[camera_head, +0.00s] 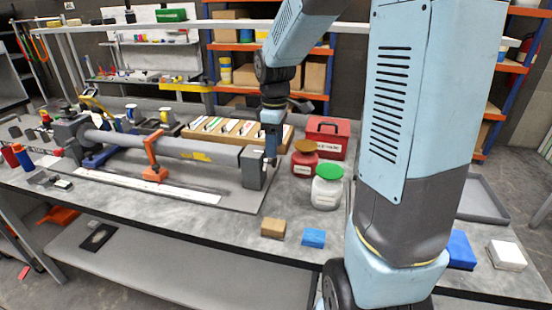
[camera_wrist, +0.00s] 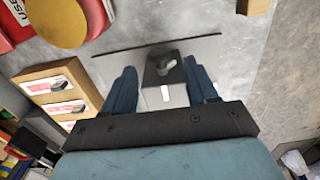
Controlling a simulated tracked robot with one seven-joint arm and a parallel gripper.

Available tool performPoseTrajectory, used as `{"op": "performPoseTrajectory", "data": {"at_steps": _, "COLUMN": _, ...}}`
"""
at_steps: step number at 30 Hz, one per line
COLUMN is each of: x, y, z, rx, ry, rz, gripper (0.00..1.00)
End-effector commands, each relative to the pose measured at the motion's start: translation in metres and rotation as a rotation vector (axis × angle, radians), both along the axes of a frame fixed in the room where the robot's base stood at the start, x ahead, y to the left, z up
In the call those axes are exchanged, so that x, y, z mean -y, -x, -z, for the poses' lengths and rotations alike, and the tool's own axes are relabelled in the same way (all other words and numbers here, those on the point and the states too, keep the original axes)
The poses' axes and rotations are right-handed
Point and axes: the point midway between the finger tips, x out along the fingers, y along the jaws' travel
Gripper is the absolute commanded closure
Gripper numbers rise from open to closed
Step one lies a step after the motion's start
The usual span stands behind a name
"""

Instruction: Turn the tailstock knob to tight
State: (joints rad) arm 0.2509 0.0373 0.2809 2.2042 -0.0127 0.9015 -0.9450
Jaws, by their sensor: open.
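The tailstock (camera_head: 253,168) is a dark grey block at the right end of a long grey tube (camera_head: 175,143) on the bench. In the wrist view the tailstock (camera_wrist: 153,82) lies between my fingers, with a small grey lobed knob (camera_wrist: 166,66) on it and a white mark below. My gripper (camera_head: 271,148) points down right by the tailstock in the head view. In the wrist view my gripper (camera_wrist: 162,72) is open, one blue finger on each side of the knob with visible gaps. Whether the fingertips are level with the knob I cannot tell. The knob is not clear in the head view.
An orange clamp (camera_head: 153,160) stands along the tube. A wooden tray of cards (camera_head: 236,133) lies behind. Red and white jars (camera_head: 327,190) and a red case (camera_head: 329,135) stand close right of the tailstock. Small blocks (camera_head: 273,228) lie in front.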

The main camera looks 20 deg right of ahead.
Motion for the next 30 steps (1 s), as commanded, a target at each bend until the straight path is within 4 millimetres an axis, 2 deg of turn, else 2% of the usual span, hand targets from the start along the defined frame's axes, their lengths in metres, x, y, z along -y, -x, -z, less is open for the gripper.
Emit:
{"op": "performPoseTrajectory", "data": {"at_steps": 3, "x": 0.0, "y": 0.001, "z": 0.021, "rx": -0.005, "ry": 0.0, "rz": 0.001, "gripper": 0.42}}
{"op": "performPoseTrajectory", "data": {"at_steps": 9, "x": 0.0, "y": 0.0, "z": 0.044, "rx": -0.003, "ry": 0.001, "rz": 0.0, "gripper": 0.42}}
{"op": "performPoseTrajectory", "data": {"at_steps": 15, "x": 0.0, "y": 0.0, "z": 0.053, "rx": 0.0, "ry": 0.0, "rz": 0.001, "gripper": 0.42}}
{"op": "performPoseTrajectory", "data": {"at_steps": 23, "x": 0.0, "y": 0.0, "z": 0.053, "rx": 0.0, "ry": 0.0, "rz": 0.001, "gripper": 0.42}}
{"op": "performPoseTrajectory", "data": {"at_steps": 30, "x": 0.0, "y": 0.0, "z": 0.053, "rx": 0.0, "ry": 0.0, "rz": 0.001, "gripper": 0.65}}
